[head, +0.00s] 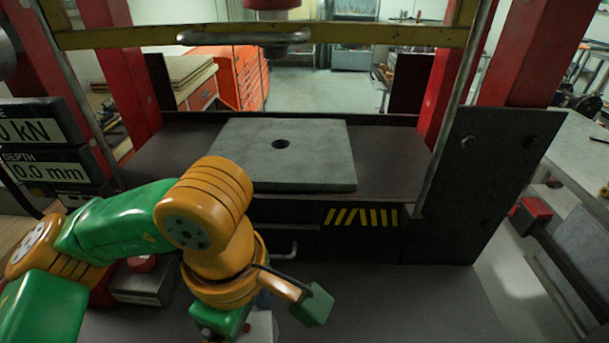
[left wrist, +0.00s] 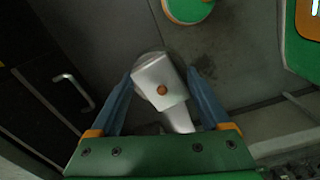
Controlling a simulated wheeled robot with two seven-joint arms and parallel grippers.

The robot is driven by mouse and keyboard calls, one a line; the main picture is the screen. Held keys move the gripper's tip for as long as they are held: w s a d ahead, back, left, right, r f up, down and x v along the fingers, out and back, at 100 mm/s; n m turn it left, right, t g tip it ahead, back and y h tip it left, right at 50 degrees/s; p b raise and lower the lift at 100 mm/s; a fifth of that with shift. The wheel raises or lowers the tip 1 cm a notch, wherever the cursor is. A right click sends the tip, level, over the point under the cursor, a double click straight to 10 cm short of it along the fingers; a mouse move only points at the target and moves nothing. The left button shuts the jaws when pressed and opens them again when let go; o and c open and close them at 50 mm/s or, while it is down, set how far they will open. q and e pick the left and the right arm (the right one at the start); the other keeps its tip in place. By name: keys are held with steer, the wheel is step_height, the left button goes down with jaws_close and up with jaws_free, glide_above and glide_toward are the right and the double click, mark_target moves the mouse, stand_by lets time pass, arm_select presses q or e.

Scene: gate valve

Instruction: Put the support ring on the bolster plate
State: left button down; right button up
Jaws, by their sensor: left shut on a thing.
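The bolster plate (head: 315,163) is a flat grey square slab with a round hole in its middle, lying on the dark press bed. My left gripper (left wrist: 161,78) is low in front of the press, below the bed's front edge, partly hidden by my own arm in the head view. Its blue fingers are shut on a pale grey metal piece (left wrist: 158,74) with a rounded end and a copper-coloured spot. A pale bit of it shows at the bottom of the head view (head: 262,327). I cannot tell whether this piece is the support ring; no clear ring shows. My right gripper is not in view.
Red press columns (head: 520,50) stand on both sides, with a yellow crossbar (head: 370,36) above the bed. A red ram end (head: 272,4) hangs at the top. Readout boxes (head: 45,165) stand at left. The bed around the plate and the bolster's top are clear.

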arm_select(q)
steer(key=w+a+f+m, duration=0.1)
steer(key=a+m, duration=0.1)
steer(key=m, duration=0.2)
steer(key=w+a+f+m, duration=0.2)
steer(key=a+m, duration=0.1)
steer(key=m, duration=0.1)
steer(key=w+a+f+m, duration=0.1)
steer(key=a+f+m, duration=0.1)
steer(key=m, duration=0.2)
steer(key=shift+w+a+m, duration=0.15)
steer(key=shift+a+m, duration=0.25)
steer(key=shift+w+a+f+m, duration=0.1)
steer(key=shift+a+f+m, duration=0.2)
steer(key=shift+a+m, duration=0.35)
steer(key=shift+d, duration=0.2)
steer(key=shift+d, duration=0.15)
